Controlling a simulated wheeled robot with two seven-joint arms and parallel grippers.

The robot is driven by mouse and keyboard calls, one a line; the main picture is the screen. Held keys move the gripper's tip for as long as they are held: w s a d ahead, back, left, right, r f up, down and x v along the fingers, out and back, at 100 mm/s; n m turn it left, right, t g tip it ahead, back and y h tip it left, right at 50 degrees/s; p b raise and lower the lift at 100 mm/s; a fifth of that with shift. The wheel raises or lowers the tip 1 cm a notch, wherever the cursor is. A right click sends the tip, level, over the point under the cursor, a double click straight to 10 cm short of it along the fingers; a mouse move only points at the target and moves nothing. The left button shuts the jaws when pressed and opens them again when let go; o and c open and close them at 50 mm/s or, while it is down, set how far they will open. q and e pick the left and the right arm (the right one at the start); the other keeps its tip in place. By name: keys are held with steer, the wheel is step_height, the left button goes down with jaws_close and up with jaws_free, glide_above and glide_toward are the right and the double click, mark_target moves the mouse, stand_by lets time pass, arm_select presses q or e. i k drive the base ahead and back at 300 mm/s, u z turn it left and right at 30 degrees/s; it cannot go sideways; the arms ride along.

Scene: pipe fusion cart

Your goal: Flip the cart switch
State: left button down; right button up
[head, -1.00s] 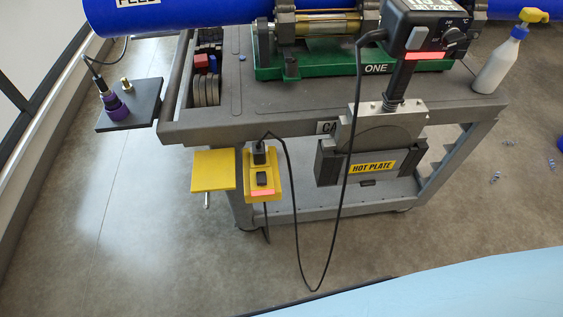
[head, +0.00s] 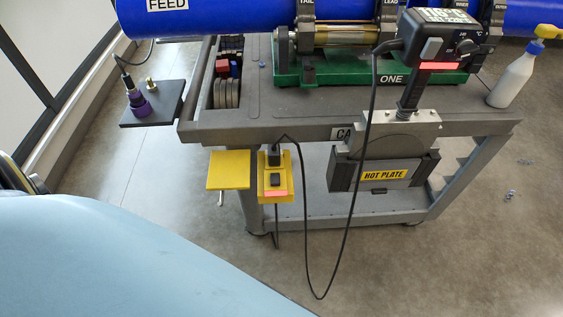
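The cart switch (head: 275,181) is a dark rocker on a yellow box (head: 285,163) at the cart's front left leg. A lit red strip shows below the rocker. A black plug sits in the top of the box, and its cable loops down and up to the heater's control box. A yellow plate (head: 229,170) stands out just left of the switch box. Neither gripper shows. A large pale blue surface, probably part of my own arm, fills the lower left and is apart from the switch in the picture.
The grey cart (head: 340,218) carries a green fusion machine (head: 370,68) and a blue pipe (head: 210,18). The hot plate (head: 385,175) hangs at the front, right of the switch. The cable (head: 354,190) hangs low in front. Floor before the cart is open.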

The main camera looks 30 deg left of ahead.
mark_target(276, 177)
steer(key=k, duration=0.65)
steer(key=u, duration=1.65)
steer(key=i, duration=0.5)
steer(key=z, duration=0.05)
